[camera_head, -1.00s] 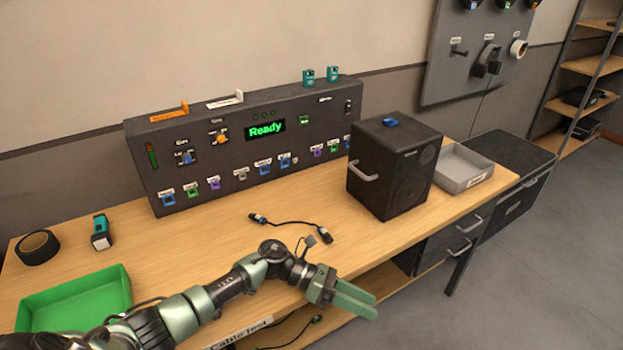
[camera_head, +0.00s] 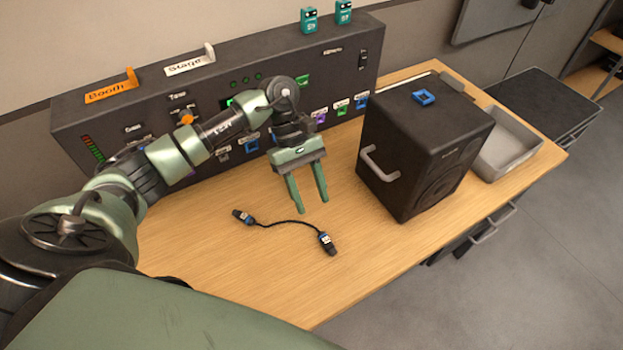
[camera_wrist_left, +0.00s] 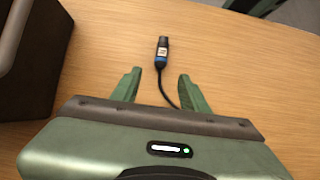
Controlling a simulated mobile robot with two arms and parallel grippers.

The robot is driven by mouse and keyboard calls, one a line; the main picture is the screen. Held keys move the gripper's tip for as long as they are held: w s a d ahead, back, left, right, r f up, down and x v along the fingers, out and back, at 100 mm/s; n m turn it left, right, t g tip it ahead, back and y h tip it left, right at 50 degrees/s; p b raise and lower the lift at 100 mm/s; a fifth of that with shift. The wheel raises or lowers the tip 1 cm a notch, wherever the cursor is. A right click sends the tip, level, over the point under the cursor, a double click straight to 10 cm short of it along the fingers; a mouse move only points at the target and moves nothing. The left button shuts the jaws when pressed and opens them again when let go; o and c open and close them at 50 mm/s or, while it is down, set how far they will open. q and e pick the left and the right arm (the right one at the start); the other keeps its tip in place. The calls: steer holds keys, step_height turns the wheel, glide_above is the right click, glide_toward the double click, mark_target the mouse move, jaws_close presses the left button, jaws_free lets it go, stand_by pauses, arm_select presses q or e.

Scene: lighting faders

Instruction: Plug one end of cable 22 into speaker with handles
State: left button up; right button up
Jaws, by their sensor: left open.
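A short black cable (camera_head: 278,224) with a blue-ringed black plug at each end lies on the table. One plug (camera_head: 243,216) is at its left end, the other plug (camera_head: 327,243) at its right end. In the left wrist view one plug (camera_wrist_left: 161,52) lies just beyond the fingertips, between their lines. Its label is too small to read. The black speaker with handles (camera_head: 405,140) stands right of the cable, a blue socket (camera_head: 423,97) on its top. My left gripper (camera_head: 309,206) is open and empty above the table, pointing toward the cable. My right gripper is not in view.
The black control panel (camera_head: 90,110) runs along the back, with Booth and Stage tags and two teal boxes on top. A grey tray (camera_head: 515,150) sits right of the speaker. The table front (camera_head: 240,270) is clear.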

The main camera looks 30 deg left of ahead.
mark_target(322, 234)
arm_select(q)
steer(key=x, duration=0.4)
steer(key=shift+s+d+f, duration=0.1)
steer(key=shift+s+d, duration=0.25)
steer(key=shift+s, duration=0.05)
steer(key=shift+s+d+f+b, duration=0.1)
steer(key=shift+d+f+b, duration=0.1)
steer(key=shift+f+b, duration=0.4)
steer(key=shift+s+d+f+b, duration=0.1)
steer(key=shift+d+f+b, duration=0.15)
steer(key=shift+f+b, duration=0.35)
steer(key=shift+s+d+f+b, duration=0.1)
steer(key=shift+d+f+b, duration=0.25)
steer(key=shift+f, duration=0.1)
steer(key=shift+s+d+f, duration=0.1)
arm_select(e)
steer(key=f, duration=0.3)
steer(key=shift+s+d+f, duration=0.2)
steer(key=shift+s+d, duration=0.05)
arm_select(q)
steer(key=shift+c, duration=0.4)
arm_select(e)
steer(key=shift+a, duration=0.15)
